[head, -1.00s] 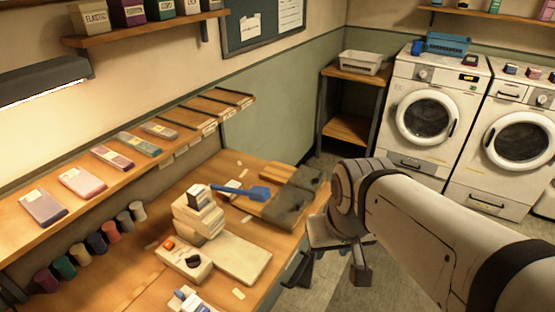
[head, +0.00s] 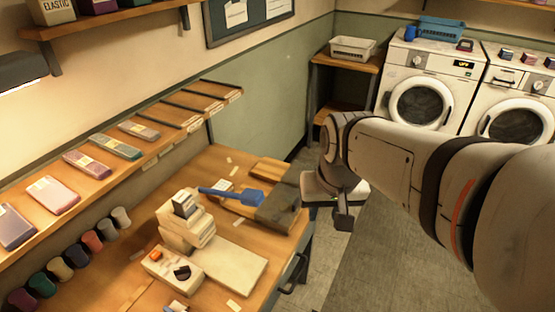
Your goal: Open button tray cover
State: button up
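A low dark grey box (head: 278,210) with a flat top lies at the right end of the wooden worktable (head: 135,272). It may be the button tray with its cover on, but I cannot tell for sure; no buttons show. My gripper (head: 343,216) hangs at the end of my arm, just right of the box and past the table's right edge in the picture. It appears apart from the box. Only part of it shows, so its opening and anything between its fingers cannot be made out.
A blue tool (head: 235,195) lies beside the box. A cream sewing machine (head: 186,222) stands left of it. Thread spools (head: 92,241) line the wall under a shelf (head: 125,160). Washing machines (head: 420,95) and a side stand (head: 345,68) are behind. Floor (head: 330,265) is open at right.

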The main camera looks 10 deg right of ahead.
jog(key=w+f+m+g+b, duration=0.1)
jog(key=w+f+m+b, duration=0.35)
jog(key=w, duration=0.95)
jog(key=m+g+b, duration=0.1)
jog(key=g, duration=0.1)
send_over(296, 201)
jog(key=f, duration=0.9)
jog(key=shift+s+f, duration=0.25)
jog(key=shift+w+f+m, duration=0.25)
jog(key=shift+f, duration=0.35)
notch_tip(296, 201, down, 7)
grip_shut()
